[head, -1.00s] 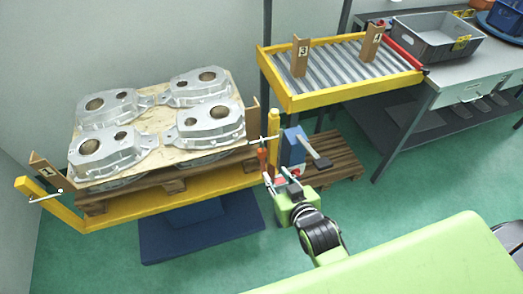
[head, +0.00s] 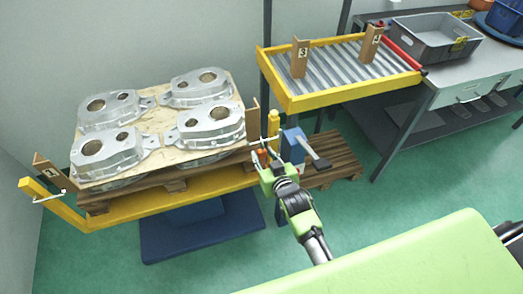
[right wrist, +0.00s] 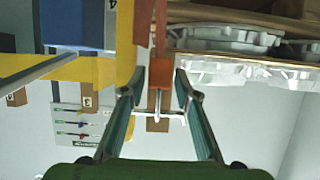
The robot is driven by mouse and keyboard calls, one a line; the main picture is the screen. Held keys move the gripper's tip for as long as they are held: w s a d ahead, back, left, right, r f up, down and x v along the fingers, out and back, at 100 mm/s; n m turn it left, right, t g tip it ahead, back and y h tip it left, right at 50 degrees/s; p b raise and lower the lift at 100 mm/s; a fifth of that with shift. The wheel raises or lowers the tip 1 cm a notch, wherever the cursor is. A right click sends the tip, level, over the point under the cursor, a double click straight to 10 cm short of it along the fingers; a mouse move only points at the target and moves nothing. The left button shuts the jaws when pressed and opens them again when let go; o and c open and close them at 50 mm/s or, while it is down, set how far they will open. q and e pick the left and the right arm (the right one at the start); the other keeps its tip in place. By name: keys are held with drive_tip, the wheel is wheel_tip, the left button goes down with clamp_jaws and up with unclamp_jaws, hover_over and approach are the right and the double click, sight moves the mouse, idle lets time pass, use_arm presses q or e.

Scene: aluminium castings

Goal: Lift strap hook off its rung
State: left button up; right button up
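The strap hook shows in the right wrist view as an orange block (right wrist: 147,78) with a red strap above it and a thin metal hook below. A thin metal crosspiece (right wrist: 172,117), apparently the rung, lies by the hook; I cannot tell exactly how they touch. My right gripper (right wrist: 157,88) is open, with one finger on each side of the orange block and visible gaps. In the head view the right gripper (head: 264,157) is at the yellow corner post (head: 273,123), largely covering the orange piece (head: 262,155). My left gripper is not in view.
Castings (head: 211,124) lie on a wooden board on the pallet (head: 150,189), left of the gripper. A blue box (head: 292,146) with a lever stands close on the right. A roller conveyor (head: 345,94) is behind. Green floor (head: 385,185) is free at right.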

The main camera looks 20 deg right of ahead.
sight(263, 155)
drive_tip(key=shift+x, duration=1.5)
clamp_jaws()
drive_tip(key=shift+r, duration=0.15)
